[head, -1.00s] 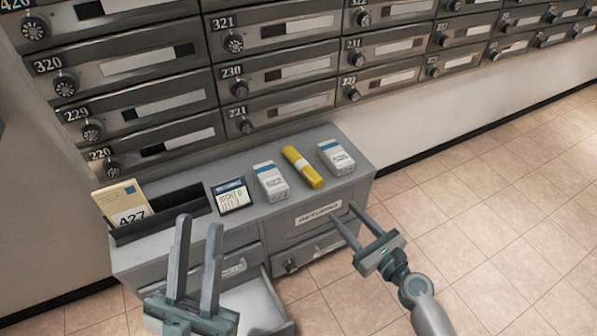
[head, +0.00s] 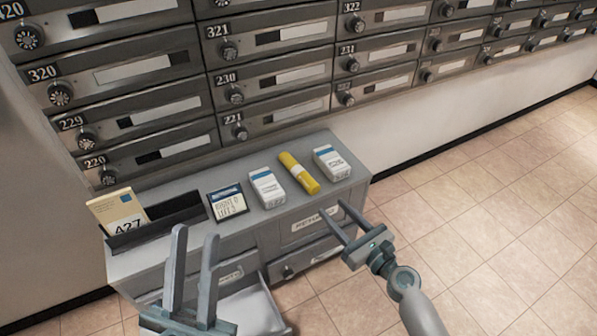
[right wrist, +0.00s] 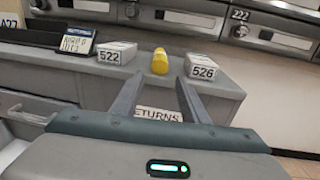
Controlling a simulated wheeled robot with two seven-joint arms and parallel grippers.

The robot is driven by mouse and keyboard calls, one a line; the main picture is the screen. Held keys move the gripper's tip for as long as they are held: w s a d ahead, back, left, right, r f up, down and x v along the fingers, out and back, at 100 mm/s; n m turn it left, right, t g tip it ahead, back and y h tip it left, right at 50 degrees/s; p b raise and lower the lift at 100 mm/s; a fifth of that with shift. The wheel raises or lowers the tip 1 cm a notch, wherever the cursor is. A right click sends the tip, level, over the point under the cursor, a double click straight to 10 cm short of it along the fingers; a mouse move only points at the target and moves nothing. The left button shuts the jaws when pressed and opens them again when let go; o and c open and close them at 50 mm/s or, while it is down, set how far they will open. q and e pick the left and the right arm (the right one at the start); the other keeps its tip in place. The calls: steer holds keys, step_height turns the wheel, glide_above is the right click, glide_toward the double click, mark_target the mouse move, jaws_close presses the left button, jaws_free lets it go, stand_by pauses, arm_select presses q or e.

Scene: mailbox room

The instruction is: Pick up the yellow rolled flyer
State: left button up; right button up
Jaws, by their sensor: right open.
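The yellow rolled flyer (head: 299,173) lies on top of the grey cabinet (head: 240,219), between two white boxes. In the right wrist view the flyer (right wrist: 160,61) shows end-on, beyond and between my fingertips. My right gripper (head: 335,223) is open and empty, in front of the cabinet, short of the flyer and apart from it. It also shows in the right wrist view (right wrist: 158,84). My left gripper (head: 196,232) is open and empty in front of the cabinet's left part.
A white box (head: 268,188) stands left of the flyer, another (head: 332,163) close on its right. A small dark-framed card (head: 227,203) and a black tray (head: 160,228) with a 427 envelope (head: 119,214) lie further left. A drawer (head: 254,309) is open below. Mailboxes line the wall behind.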

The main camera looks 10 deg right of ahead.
mark_target(315, 190)
steer(key=shift+x, duration=4.5)
steer(key=shift+w+a, duration=0.25)
steer(key=shift+w, duration=0.15)
arm_select(q)
steer(key=shift+d+f, duration=0.15)
steer(key=shift+f, duration=0.15)
steer(key=shift+r, duration=0.1)
steer(key=shift+w, duration=0.1)
arm_select(e)
steer(key=shift+c, duration=0.3)
steer(key=c, duration=0.8)
